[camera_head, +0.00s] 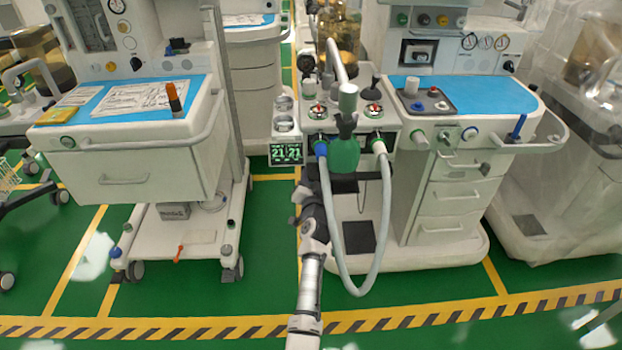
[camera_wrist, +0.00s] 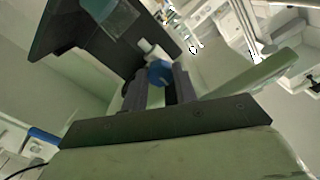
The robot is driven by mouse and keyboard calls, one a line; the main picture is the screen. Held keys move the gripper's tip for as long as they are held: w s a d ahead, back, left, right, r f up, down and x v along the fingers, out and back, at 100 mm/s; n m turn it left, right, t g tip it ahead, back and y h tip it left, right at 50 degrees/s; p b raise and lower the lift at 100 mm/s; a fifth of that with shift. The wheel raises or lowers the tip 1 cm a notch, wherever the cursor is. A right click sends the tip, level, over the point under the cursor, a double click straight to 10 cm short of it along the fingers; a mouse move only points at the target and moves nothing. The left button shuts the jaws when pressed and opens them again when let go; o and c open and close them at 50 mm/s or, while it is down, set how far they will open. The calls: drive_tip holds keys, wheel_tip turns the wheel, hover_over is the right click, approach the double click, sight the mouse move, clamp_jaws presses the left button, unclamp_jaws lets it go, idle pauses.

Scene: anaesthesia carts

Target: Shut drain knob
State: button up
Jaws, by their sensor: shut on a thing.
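In the wrist view, a small blue knob (camera_wrist: 160,73) sits between the two dark fingers of my gripper (camera_wrist: 159,88). The gripper is shut on this knob, which I take to be the drain knob. A white fitting (camera_wrist: 150,50) adjoins the knob on its far side. In the head view, my arm rises from the bottom centre to the lower left side of the middle anaesthesia machine (camera_head: 408,150), under its small display (camera_head: 286,154). My fingertips and the held knob cannot be made out there. The knob's turned angle cannot be told.
A grey hose (camera_head: 347,285) hangs in a loop just right of my arm. A green canister (camera_head: 344,155) is above it. A white cart (camera_head: 145,180) with a drawer stands at left. Green floor is open between the carts and before them.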

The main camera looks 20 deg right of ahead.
drive_tip(key=o, duration=1)
drive_tip(key=shift+c, duration=0.2)
drive_tip(key=v, duration=1.4)
drive_tip(key=shift+w, duration=0.1)
